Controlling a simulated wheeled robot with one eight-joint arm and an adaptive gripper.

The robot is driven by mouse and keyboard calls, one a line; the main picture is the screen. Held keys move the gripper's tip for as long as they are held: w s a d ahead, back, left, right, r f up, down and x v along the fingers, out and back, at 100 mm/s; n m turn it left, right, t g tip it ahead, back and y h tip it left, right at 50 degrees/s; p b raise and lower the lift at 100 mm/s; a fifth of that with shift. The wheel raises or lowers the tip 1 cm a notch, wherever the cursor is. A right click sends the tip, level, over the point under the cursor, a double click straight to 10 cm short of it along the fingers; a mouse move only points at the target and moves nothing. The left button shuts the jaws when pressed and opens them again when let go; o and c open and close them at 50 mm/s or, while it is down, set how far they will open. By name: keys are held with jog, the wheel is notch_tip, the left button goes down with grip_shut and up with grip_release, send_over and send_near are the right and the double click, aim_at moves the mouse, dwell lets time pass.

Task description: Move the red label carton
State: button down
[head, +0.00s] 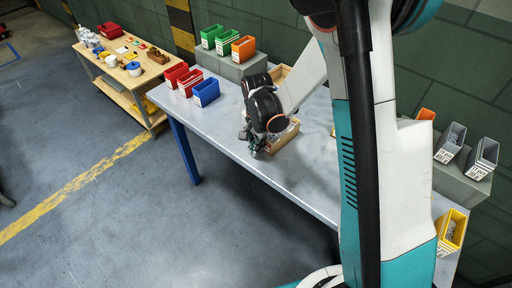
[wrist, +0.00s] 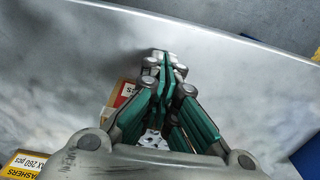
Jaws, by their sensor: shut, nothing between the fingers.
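In the wrist view a brown carton with a red label (wrist: 122,93) stands just left of my fingers, and partly under them. Most of it is hidden behind my gripper (wrist: 166,62), whose green fingers are shut with nothing between them. Small light parts show between the finger links, seemingly inside the carton. In the head view my gripper (head: 257,146) points down over the grey table, at the front left of an open tan carton (head: 286,139). The label does not show there, and I cannot tell whether the fingers touch it.
A yellow-labelled washers carton (wrist: 22,165) is at lower left in the wrist view. On the table (head: 310,185) stand red bins (head: 176,75) and a blue bin (head: 206,92). Another tan carton (head: 281,72) is behind my wrist. The table's near edge is clear.

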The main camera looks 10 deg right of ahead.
jog(key=w+d, duration=0.5)
jog(key=d, duration=0.2)
jog(key=w+d, duration=0.5)
jog(key=d, duration=0.2)
jog(key=w+d, duration=0.5)
jog(key=d, duration=0.2)
jog(key=shift+w+d, duration=0.15)
jog(key=shift+d, duration=0.05)
